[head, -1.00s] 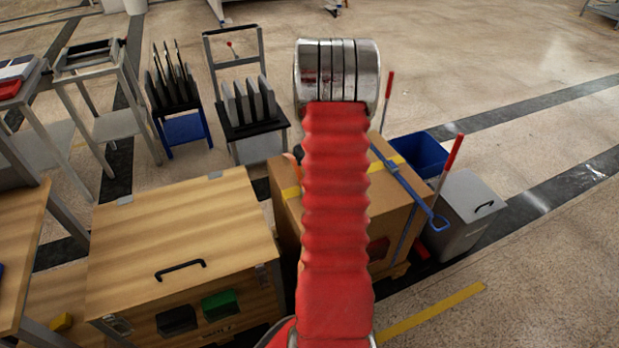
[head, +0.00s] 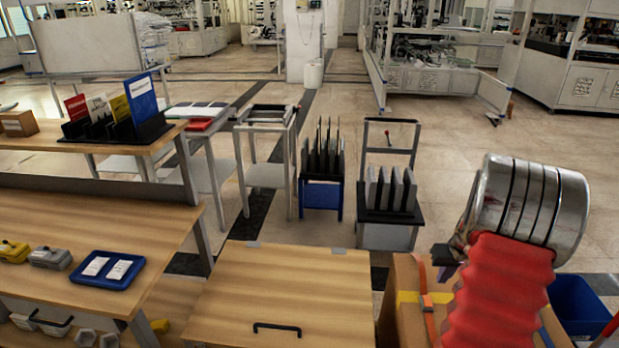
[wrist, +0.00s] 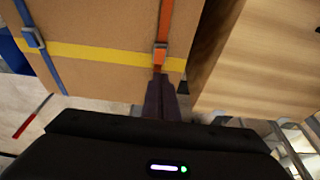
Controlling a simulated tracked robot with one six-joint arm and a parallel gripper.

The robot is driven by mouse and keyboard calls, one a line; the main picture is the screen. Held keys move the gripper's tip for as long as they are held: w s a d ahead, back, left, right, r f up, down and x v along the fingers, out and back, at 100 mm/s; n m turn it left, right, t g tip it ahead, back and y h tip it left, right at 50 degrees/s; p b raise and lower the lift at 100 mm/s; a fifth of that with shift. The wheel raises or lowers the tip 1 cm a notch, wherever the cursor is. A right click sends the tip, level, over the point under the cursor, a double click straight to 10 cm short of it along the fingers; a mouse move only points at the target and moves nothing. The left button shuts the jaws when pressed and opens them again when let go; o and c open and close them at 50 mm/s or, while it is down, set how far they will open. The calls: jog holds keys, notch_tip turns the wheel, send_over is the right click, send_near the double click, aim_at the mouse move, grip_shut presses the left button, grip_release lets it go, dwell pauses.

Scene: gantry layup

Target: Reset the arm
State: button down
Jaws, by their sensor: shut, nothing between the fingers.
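My red-sleeved arm with its ribbed metal joint fills the lower right of the head view. My gripper (wrist: 160,97) shows in the wrist view as two dark fingers, shut together with nothing between them. In that view the fingers point toward the strapped cardboard box (wrist: 103,78), overlapping the line of its orange strap (wrist: 165,22). I cannot tell how far apart they are. In the head view a small dark part beside the arm may belong to the gripper; most of it is hidden.
A wooden crate (head: 285,290) stands left of the cardboard box (head: 407,275). A blue bin (head: 580,308) is right of my arm. A workbench (head: 100,225) with a blue tray (head: 104,270) is at left. Racks (head: 322,195) and a cart (head: 388,225) stand behind. Open floor lies beyond.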

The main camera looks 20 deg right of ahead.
jog(key=s+a+m+g+y, duration=0.1)
jog(key=s+a+m, duration=0.1)
jog(key=s+a, duration=0.35)
jog(key=s+a+r+n+t, duration=0.1)
jog(key=a+r+n, duration=0.1)
jog(key=a+r, duration=0.6)
jog(key=s+a+r+n+t, duration=0.1)
jog(key=a+r, duration=0.6)
jog(key=a, duration=1.3)
jog(key=s+a+r+n+t, duration=0.1)
jog(key=s+a+r+n, duration=0.2)
jog(key=a, duration=1.1)
notch_tip(320, 180, up, 6)
jog(key=shift+s+a+f+n+t+y, duration=0.15)
jog(key=shift+a+n+t+y, duration=0.2)
jog(key=shift+n, duration=0.65)
